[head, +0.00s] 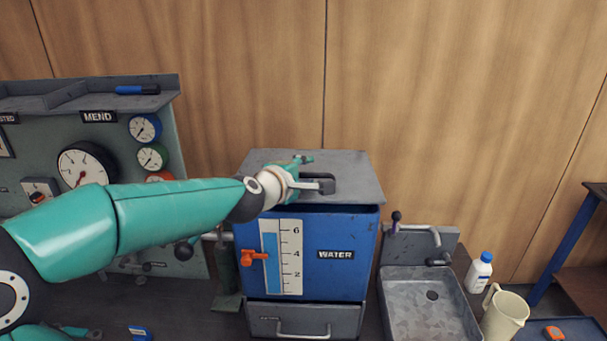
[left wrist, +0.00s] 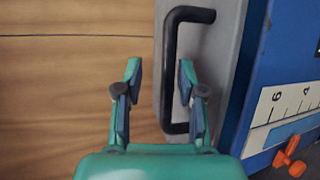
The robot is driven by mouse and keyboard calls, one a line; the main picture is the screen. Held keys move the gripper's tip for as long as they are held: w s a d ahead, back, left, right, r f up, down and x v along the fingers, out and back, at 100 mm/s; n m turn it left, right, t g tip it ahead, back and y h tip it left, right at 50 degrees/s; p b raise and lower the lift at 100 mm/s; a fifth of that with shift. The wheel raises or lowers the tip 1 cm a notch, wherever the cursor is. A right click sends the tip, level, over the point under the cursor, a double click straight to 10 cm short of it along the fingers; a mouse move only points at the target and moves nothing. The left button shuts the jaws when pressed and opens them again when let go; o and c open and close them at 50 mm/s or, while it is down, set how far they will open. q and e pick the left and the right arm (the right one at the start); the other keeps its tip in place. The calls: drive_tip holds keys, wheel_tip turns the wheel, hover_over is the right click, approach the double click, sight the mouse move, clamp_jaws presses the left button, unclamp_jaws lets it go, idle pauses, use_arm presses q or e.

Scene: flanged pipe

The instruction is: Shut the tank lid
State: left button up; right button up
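The blue water tank (head: 335,270) stands in the middle of the head view. Its flat grey lid (head: 355,168) lies across the top, with a dark gap under the front edge; I cannot tell whether it is fully down. A dark bar handle (head: 327,186) is fixed on the lid, and it also shows in the left wrist view (left wrist: 170,55). My left gripper (head: 307,172) is at the handle. In the left wrist view its fingers (left wrist: 159,75) are apart, with the handle bar between them, nearer the right finger. My right gripper is out of view.
A grey gauge panel (head: 115,130) stands to the left behind my arm. A metal sink (head: 425,300) is right of the tank, with a white bottle (head: 479,271) and a cream jug (head: 503,315) beside it. An orange valve lever (head: 253,258) juts from the tank front.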

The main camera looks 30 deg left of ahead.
use_arm(q)
drive_tip(key=shift+w+f, duration=0.1)
drive_tip(key=shift+w, duration=0.15)
clamp_jaws()
idle(0.3)
